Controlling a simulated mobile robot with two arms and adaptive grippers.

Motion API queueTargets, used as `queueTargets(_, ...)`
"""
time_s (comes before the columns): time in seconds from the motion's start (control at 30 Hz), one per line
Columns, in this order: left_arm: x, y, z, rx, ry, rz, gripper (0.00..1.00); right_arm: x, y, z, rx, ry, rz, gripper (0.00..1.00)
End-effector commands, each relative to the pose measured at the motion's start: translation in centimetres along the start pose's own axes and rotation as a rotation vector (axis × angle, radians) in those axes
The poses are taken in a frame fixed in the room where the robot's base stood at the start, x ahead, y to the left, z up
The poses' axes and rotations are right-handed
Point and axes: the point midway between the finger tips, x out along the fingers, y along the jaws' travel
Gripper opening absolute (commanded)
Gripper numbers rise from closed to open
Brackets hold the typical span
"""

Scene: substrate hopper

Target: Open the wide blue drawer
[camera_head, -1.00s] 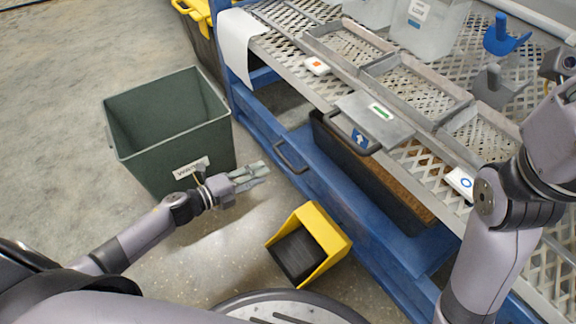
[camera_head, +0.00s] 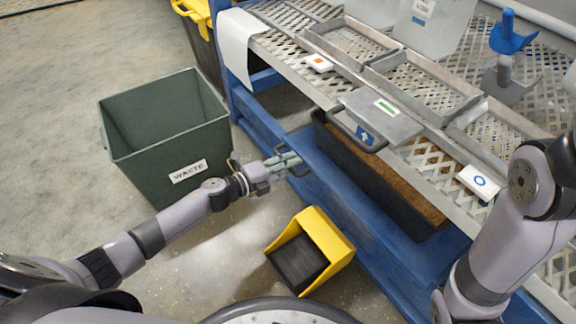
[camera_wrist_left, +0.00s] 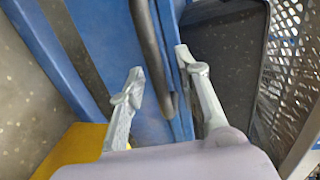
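The wide blue drawer (camera_head: 350,220) has a long blue front low on the blue frame of the bench, and I cannot tell whether it is fully closed. Its dark bar handle (camera_wrist_left: 149,45) runs down the middle of the left wrist view, beside the blue front (camera_wrist_left: 105,40). My left gripper (camera_head: 290,160) is at the handle. In the left wrist view my left gripper (camera_wrist_left: 159,65) is open, with one finger on each side of the handle; whether they touch it is unclear. My right arm comes in at the right edge, its gripper out of view.
A green waste bin (camera_head: 170,150) stands left of my left gripper. A yellow scoop-like container (camera_head: 325,240) lies on the floor below the drawer front.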

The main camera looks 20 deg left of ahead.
Motion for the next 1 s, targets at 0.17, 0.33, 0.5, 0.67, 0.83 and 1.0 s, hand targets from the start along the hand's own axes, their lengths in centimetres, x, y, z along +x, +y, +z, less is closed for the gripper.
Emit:
queueTargets(0.17,-0.02,0.01,-0.01,0.0,0.0,0.0,0.17,0.0,-0.01,0.01,0.0,0.0,0.0,0.4)
queueTargets(0.33,-0.03,0.01,-0.01,0.0,0.0,0.0,0.05,-0.01,-0.01,0.02,0.0,0.0,0.0,0.4)
queueTargets(0.5,-0.03,0.02,-0.01,0.0,0.0,0.0,0.0,-0.01,-0.01,0.02,0.001,0.0,0.0,0.4)
queueTargets(0.67,-0.04,0.02,-0.01,0.0,0.0,0.0,0.0,-0.01,-0.01,0.01,0.001,0.0,0.0,0.4)
queueTargets(0.83,-0.04,0.03,-0.01,0.0,0.0,0.0,0.0,-0.02,0.0,0.01,0.001,0.0,0.0,0.4)
queueTargets(1.0,-0.04,0.04,-0.01,0.0,0.001,0.0,0.0,-0.02,0.0,0.0,0.0,0.001,0.001,0.4)
